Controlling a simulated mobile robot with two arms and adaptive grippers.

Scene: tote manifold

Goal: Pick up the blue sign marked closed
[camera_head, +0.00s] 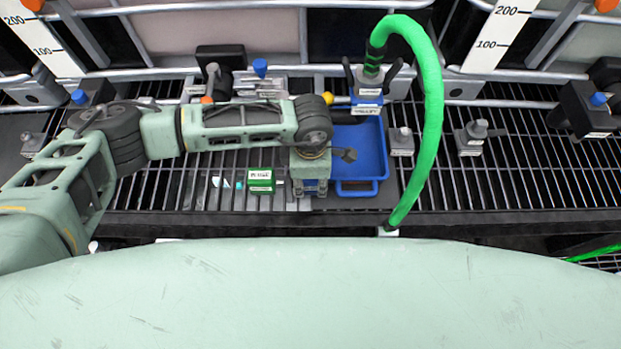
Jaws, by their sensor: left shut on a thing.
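My left gripper (311,192) reaches in from the left and points down at the grating, left of the blue tray. It is shut on a small blue piece, which I take to be the blue sign (311,186). Only a little blue shows between the fingers, and any marking on it is hidden. A green sign (261,180) with a white label stands just left of the gripper, apart from it. My right gripper is not in view.
The blue tray (358,188) lies right of the gripper. A green hose (433,100) arches from a coupling (369,88) down to the front edge. Valves with blue caps and grey fittings (472,137) stand on the grating.

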